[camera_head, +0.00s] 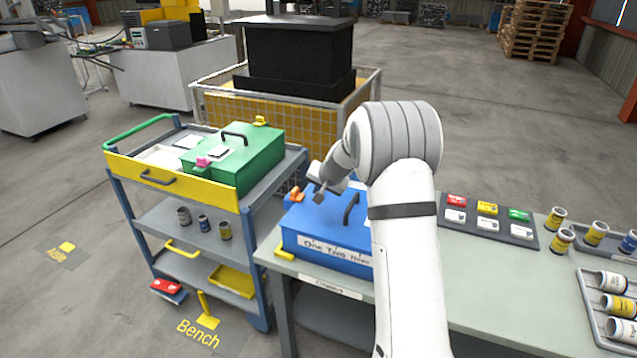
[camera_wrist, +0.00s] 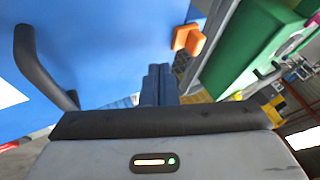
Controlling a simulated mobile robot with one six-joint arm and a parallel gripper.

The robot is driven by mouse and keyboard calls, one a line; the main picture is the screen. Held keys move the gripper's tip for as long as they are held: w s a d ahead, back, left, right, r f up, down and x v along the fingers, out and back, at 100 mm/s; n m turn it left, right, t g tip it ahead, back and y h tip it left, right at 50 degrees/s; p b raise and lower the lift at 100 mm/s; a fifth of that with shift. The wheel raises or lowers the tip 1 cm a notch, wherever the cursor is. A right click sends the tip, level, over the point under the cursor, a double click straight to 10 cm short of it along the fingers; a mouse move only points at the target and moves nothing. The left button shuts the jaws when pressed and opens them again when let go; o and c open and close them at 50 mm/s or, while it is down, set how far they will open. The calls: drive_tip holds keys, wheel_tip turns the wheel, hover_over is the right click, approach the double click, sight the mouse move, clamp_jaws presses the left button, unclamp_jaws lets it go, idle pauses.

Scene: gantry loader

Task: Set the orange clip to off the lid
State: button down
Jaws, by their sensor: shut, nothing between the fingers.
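The blue box (camera_head: 318,262) stands on the grey-green bench, its lid (camera_head: 335,215) closed and bearing a dark handle (camera_head: 351,208). The orange clip (camera_head: 296,194) is at the lid's left edge. In the wrist view the clip (camera_wrist: 188,40) shows at the blue lid's edge (camera_wrist: 110,50); I cannot tell if it presses on the lid. My gripper (camera_head: 318,197) is over the lid, just right of the clip and apart from it. In the wrist view its fingers (camera_wrist: 158,85) are together and empty.
A yellow clip (camera_head: 285,252) is at the box's front left corner. A trolley (camera_head: 160,190) with a green box (camera_head: 238,158) stands close on the left. A tile board (camera_head: 487,232) and several cans lie on the bench at right. A caged bin stands behind.

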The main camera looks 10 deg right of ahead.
sight(299, 195)
drive_tip(key=x, duration=0.2)
drive_tip(key=p+x, duration=0.1)
drive_tip(key=x, duration=0.1)
drive_tip(key=shift+w+a+f, duration=0.15)
drive_tip(key=shift+w+a, duration=0.15)
drive_tip(key=shift+w+a+p, duration=0.65)
drive_tip(key=shift+a+p, duration=0.25)
drive_tip(key=shift+p, duration=0.05)
drive_tip(key=shift+w+a, duration=0.4)
drive_tip(key=shift+a, duration=0.15)
